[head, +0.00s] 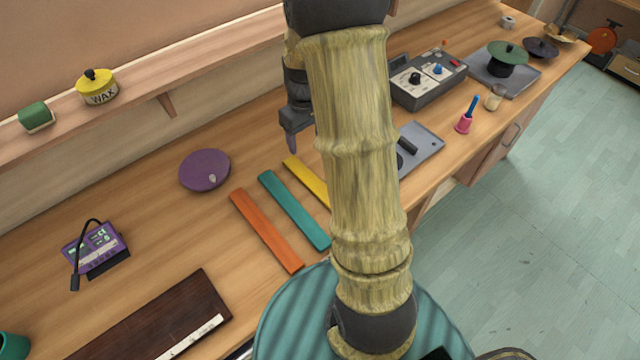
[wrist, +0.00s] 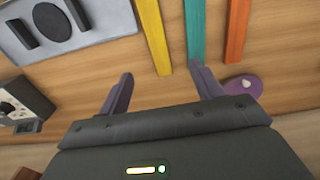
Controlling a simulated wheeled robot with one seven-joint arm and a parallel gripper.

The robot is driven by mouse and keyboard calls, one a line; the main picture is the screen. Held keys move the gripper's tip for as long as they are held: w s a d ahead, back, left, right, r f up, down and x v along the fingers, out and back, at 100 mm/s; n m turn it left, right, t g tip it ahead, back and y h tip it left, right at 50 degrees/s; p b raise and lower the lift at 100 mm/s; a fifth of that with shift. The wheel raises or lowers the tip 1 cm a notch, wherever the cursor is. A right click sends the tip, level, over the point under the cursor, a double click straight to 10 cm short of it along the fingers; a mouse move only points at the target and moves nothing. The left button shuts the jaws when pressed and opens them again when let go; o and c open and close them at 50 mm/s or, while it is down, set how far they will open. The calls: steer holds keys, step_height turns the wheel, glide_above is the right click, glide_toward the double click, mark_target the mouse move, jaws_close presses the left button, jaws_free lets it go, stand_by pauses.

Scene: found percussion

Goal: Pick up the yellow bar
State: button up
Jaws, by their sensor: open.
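The yellow bar (head: 305,180) lies flat on the wooden bench, and my arm hides its near end in the head view. In the wrist view the yellow bar (wrist: 153,35) runs up from between my fingertips to the top edge. My gripper (head: 292,146) is above the bench near the bar's far end, pointing down. In the wrist view my gripper (wrist: 161,73) is open and empty, its fingers on either side of the line of the bar's end. I cannot tell how high the fingertips are above it.
The teal bar (head: 293,210) and orange bar (head: 266,230) lie left of it, near a purple disc (head: 204,170). A grey plate with dark parts (wrist: 60,30) and a control box (head: 427,82) are on the other side. A shelf (head: 150,85) runs along the wall.

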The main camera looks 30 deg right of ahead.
steer(key=shift+w+d+f, duration=0.1)
steer(key=shift+w+d, duration=0.2)
steer(key=shift+d, duration=0.05)
steer(key=p, duration=0.3)
glide_above(309, 178)
steer(key=f, duration=1.2)
steer(key=shift+s+a+f, duration=0.1)
steer(key=shift+s, duration=0.15)
steer(key=shift+f, duration=0.1)
steer(key=shift+w+f+p, duration=0.15)
steer(key=shift+f+p, duration=1.05)
steer(key=shift+f, duration=1.3)
